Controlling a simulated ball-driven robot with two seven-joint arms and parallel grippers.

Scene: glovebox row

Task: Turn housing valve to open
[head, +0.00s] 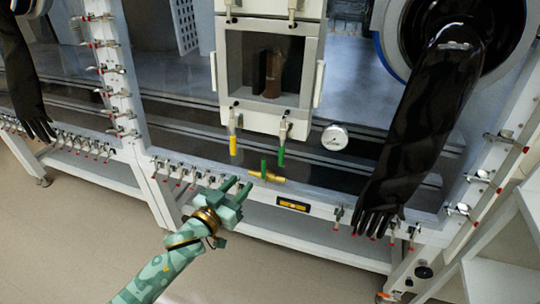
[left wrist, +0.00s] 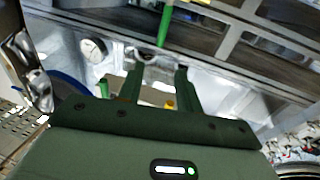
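The housing valve has a brass body (head: 278,178) lying along the frame rail below the glovebox window. Its green handle (head: 264,168) stands upright, crosswise to the body. My left gripper (head: 239,184) is just to the left of the valve in the head view, with its two fingers apart and nothing seen between them. In the left wrist view the fingers (left wrist: 157,78) are also apart. A small yellow piece (left wrist: 169,104) shows beside the right finger there; I cannot tell whether it is the valve. My right gripper is not in view.
A yellow-ended clamp handle (head: 233,146) and a green-ended one (head: 281,157) hang above the valve. A round gauge (head: 335,137) is to the right. A black glove (head: 415,130) hangs at the right. A yellow-black label (head: 293,205) is on the rail. Small clamps line the frame.

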